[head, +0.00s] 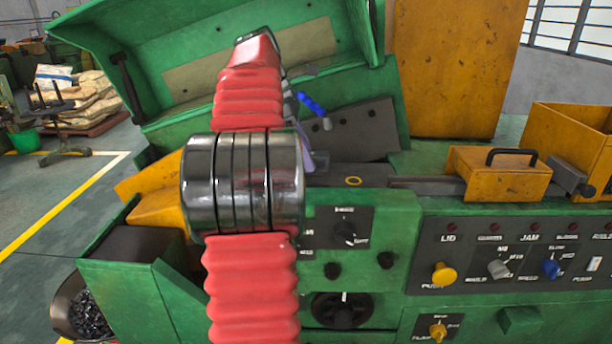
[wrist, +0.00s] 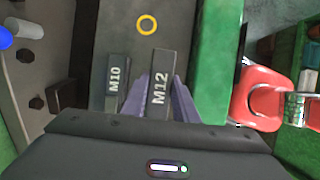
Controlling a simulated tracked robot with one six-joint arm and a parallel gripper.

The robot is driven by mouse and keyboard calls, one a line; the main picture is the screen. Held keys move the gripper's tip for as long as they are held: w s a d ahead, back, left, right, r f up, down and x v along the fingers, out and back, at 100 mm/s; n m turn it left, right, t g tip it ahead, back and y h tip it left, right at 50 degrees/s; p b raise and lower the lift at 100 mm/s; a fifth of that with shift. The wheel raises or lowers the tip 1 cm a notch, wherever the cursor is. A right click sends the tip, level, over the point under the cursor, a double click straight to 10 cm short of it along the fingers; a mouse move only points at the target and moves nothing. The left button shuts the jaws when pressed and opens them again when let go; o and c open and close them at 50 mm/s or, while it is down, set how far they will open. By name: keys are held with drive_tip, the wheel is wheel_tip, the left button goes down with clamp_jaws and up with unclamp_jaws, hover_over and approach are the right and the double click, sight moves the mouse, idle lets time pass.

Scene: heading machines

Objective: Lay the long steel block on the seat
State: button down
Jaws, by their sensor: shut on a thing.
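A dark steel block marked M12 (wrist: 160,84) is between the two purple fingers of my gripper (wrist: 158,96) in the wrist view. My gripper is shut on it. A shorter-looking dark block marked M10 (wrist: 115,80) stands just left of the left finger, apart from the held block. Below both blocks is a dark flat surface (wrist: 118,22) with a yellow ring (wrist: 147,25), which the head view also shows (head: 353,181). In the head view my red arm hides most of the gripper; only a purple finger (head: 306,155) shows. I cannot tell which part is the seat.
The green lid (head: 170,60) stands open over the machine. A dark bolted plate (head: 355,130) and a blue-handled part (head: 311,103) are behind the gripper. A yellow box with a black handle (head: 497,173) sits to the right. A green wall (wrist: 217,60) borders the dark surface.

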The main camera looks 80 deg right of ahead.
drive_tip(key=shift+f, duration=0.55)
drive_tip(key=shift+f, duration=2.05)
drive_tip(key=c, duration=1.4)
unclamp_jaws()
drive_tip(key=shift+f, duration=0.15)
drive_tip(key=v, duration=1.2)
drive_tip(key=shift+s, duration=0.1)
